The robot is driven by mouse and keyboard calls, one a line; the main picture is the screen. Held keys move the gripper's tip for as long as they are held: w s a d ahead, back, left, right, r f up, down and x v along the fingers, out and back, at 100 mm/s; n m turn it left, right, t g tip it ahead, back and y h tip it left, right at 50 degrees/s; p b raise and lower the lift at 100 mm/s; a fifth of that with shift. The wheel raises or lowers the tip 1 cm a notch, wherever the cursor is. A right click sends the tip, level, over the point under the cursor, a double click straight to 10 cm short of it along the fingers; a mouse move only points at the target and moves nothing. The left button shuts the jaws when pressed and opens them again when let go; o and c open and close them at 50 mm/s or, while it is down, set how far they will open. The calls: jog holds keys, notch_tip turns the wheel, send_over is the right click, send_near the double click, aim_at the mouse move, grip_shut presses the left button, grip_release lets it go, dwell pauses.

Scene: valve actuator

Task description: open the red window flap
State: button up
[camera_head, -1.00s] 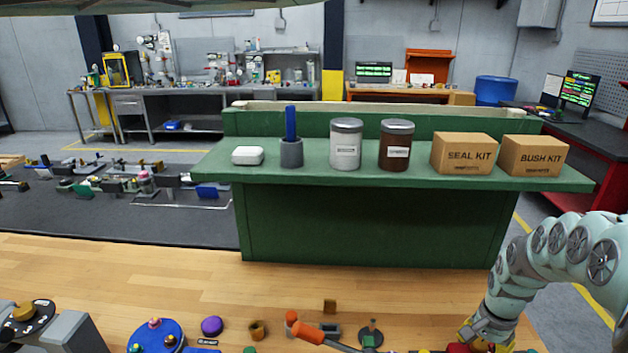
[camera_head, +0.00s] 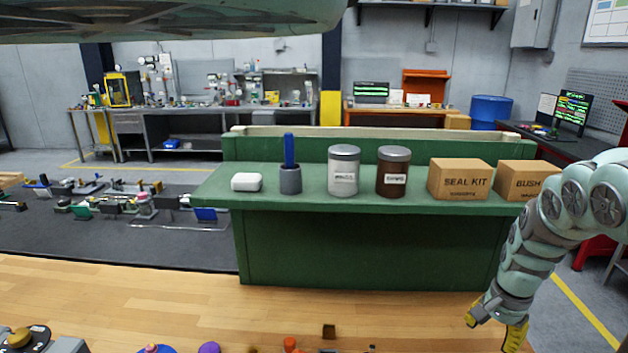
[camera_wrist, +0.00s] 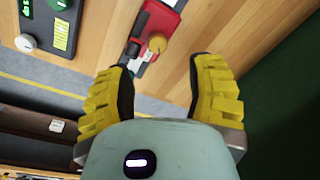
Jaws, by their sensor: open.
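A red fixture (camera_wrist: 170,18) with a round yellow knob (camera_wrist: 157,42) and a dark part at its left lies on the wooden bench top in the wrist view. I cannot tell which part of it is the window flap, or whether a flap is open. My gripper (camera_wrist: 163,78) has its two yellow fingers spread apart, with nothing between them. The red fixture shows beyond the fingertips, apart from them. In the head view, my gripper (camera_head: 494,330) hangs at the lower right over the bench, and the red fixture does not show.
In the head view, a green shelf (camera_head: 380,245) behind the bench carries jars and a SEAL KIT box (camera_head: 459,180). Several small parts line the bottom edge. The bench before the shelf is mostly clear.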

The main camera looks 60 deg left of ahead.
jog(key=w+a+r+t+y, duration=0.1)
jog(key=w+a+t+y, duration=0.15)
jog(key=a, duration=0.35)
jog(key=w+a+t+y, duration=0.1)
jog(key=w+a+y, duration=0.1)
jog(key=w+a, duration=0.25)
jog(key=w+a+r+m+t+y+p, duration=0.1)
jog(key=w+r+t, duration=0.2)
jog(key=w, duration=0.2)
jog(key=w+a+r+m+t+y, duration=0.1)
jog(key=w+r+m+t+y, duration=0.1)
jog(key=w+t, duration=0.15)
jog(key=w+d+r+m+t+h+p, duration=0.1)
jog(key=w+d+r+m+t+h, duration=0.2)
jog(key=d, duration=0.5)
jog(key=w+d+r+m+t+h, duration=0.1)
jog(key=w+d+r+t+h, duration=0.15)
jog(key=d+t, duration=0.35)
jog(key=s+d+r+m+t+h+p, duration=0.1)
jog(key=s+d+r+h+p, duration=0.1)
jog(key=d+r, duration=0.3)
jog(key=s+d+r+m+t+h+p, duration=0.1)
jog(key=s+d+r+h+p, duration=0.1)
jog(key=d, duration=0.4)
jog(key=shift+r+t+h+p, duration=0.4)
jog(key=shift+r+h+p, duration=0.55)
jog(key=shift+r, duration=0.45)
jog(key=shift+o, duration=0.3)
